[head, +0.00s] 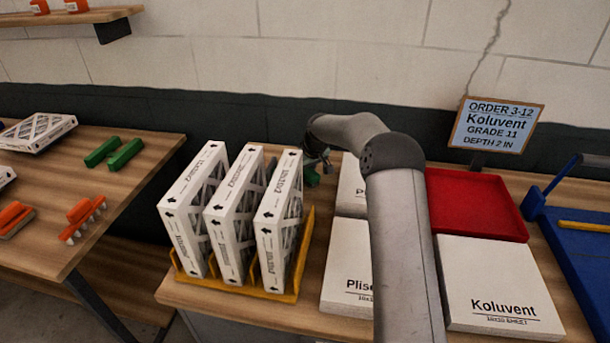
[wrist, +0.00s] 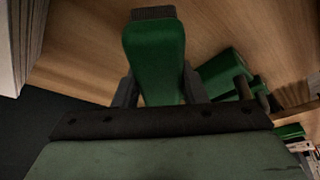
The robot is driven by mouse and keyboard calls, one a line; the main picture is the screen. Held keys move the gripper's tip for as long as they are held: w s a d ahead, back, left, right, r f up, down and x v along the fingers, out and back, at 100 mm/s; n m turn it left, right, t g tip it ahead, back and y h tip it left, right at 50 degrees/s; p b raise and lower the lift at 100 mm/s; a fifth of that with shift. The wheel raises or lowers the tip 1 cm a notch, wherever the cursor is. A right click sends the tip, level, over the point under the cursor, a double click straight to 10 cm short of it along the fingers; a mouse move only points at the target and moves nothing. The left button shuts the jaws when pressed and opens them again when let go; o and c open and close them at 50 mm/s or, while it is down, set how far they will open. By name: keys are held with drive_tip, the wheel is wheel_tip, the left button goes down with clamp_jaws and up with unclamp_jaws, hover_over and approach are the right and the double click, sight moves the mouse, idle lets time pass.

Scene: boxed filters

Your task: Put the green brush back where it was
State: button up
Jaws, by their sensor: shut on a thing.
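The green brush (wrist: 155,60) is between the two fingers of my gripper (wrist: 155,95) in the wrist view, with a dark bristly end at the top of the picture. My gripper is shut on it. In the head view my gripper (head: 322,160) is behind the yellow rack, mostly hidden by my own arm; a small bit of green (head: 312,178) shows below it. A second green object (wrist: 222,72) lies on the wood to the right in the wrist view. Two green blocks (head: 113,152) lie on the left table.
White boxed filters (head: 232,215) stand upright in a yellow rack (head: 240,292). Orange brushes (head: 82,215) lie on the left table. A gap separates the tables.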

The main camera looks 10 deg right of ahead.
drive_tip(key=shift+f, duration=1.55)
drive_tip(key=o, duration=1)
drive_tip(key=shift+o, duration=0.2)
drive_tip(key=shift+r+p, duration=0.25)
drive_tip(key=shift+p, duration=0.1)
drive_tip(key=b+v, duration=0.3)
drive_tip(key=v, duration=0.9)
drive_tip(key=shift+f, duration=0.1)
